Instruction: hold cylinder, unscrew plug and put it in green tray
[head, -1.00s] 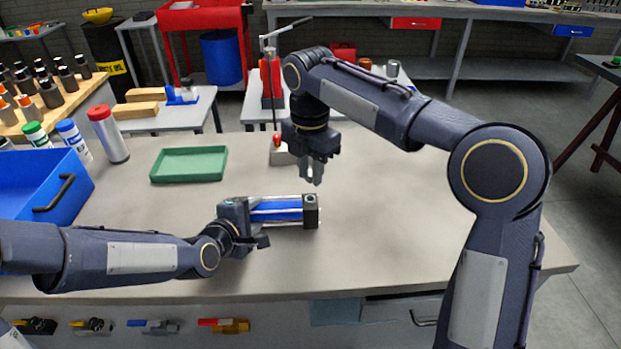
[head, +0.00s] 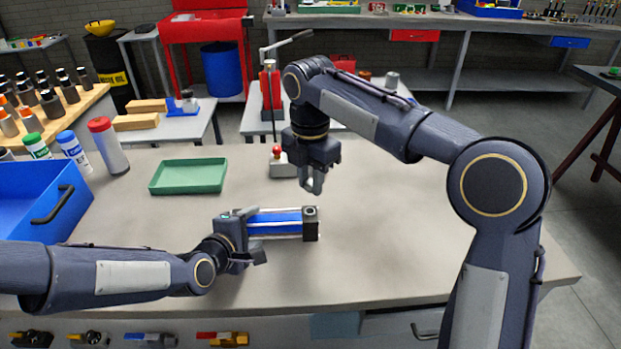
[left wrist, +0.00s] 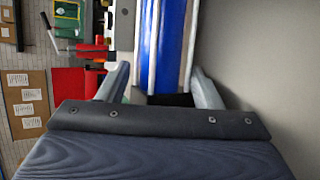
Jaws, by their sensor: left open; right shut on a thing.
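The cylinder (head: 274,224), with a blue body, silver rods and dark end blocks, lies on the bench; its blue body fills the upper middle of the left wrist view (left wrist: 163,45). My left gripper (head: 250,236) is at its left end, fingers spread to either side of it with a gap. My right gripper (head: 312,188) is above the cylinder's right end block, pointing down and apart from it. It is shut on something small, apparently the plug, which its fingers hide. The end block shows a dark round spot on top. The green tray (head: 188,190) lies empty behind and left.
A blue bin (head: 45,205) stands at the left, with several capped bottles (head: 108,146) behind it. A small press-like device with a red ball (head: 278,155) stands behind my right gripper. The bench right of the cylinder is clear.

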